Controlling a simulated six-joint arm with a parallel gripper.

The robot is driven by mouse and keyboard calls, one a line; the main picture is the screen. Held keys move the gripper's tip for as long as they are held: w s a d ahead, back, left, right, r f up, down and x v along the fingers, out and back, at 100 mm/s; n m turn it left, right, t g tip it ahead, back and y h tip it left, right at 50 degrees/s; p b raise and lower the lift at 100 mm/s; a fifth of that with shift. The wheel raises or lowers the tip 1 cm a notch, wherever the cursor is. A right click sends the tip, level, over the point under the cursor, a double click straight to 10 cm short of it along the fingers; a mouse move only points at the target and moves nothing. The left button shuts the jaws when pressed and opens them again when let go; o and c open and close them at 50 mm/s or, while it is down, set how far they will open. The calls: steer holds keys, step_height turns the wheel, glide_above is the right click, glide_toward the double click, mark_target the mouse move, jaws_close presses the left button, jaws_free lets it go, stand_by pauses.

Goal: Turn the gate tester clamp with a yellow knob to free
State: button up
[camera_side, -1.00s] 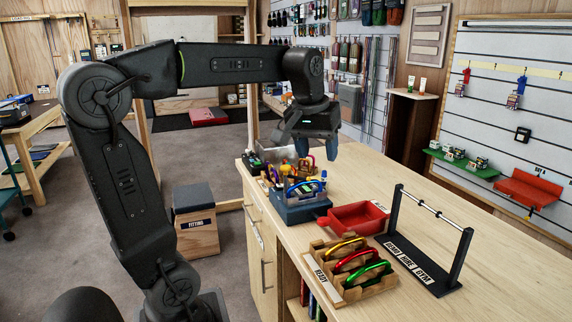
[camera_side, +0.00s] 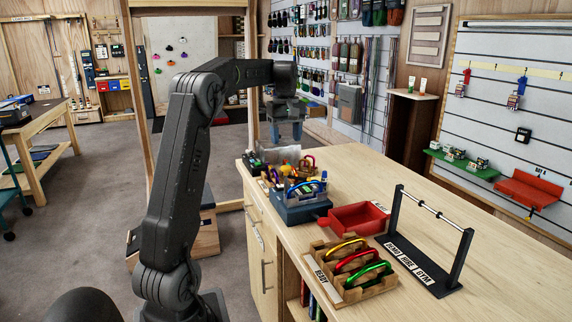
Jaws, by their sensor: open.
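My gripper (camera_side: 286,138) is open, fingers pointing down, above the far left end of the workbench. It is apart from the gear below it. In the cluster under and in front of it, small yellow and orange parts (camera_side: 290,170) show beside a red carabiner (camera_side: 308,160). The gate tester clamp and its yellow knob are too small and crowded to single out, so I cannot tell the knob's setting. A blue-grey box (camera_side: 298,214) with a blue carabiner (camera_side: 303,187) and other small gear stands just nearer.
A red tray (camera_side: 357,218) lies right of the box. A wooden rack (camera_side: 322,258) holds yellow, red and green carabiners. A black stand with a metal bar (camera_side: 433,213) stands at the right. The workbench (camera_side: 365,168) behind the tray is clear.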

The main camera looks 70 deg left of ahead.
mark_target(286, 166)
step_height(286, 166, down, 9)
steer(key=shift+r, duration=0.1)
steer(key=shift+c, duration=0.2)
jaws_close()
stand_by(0.6)
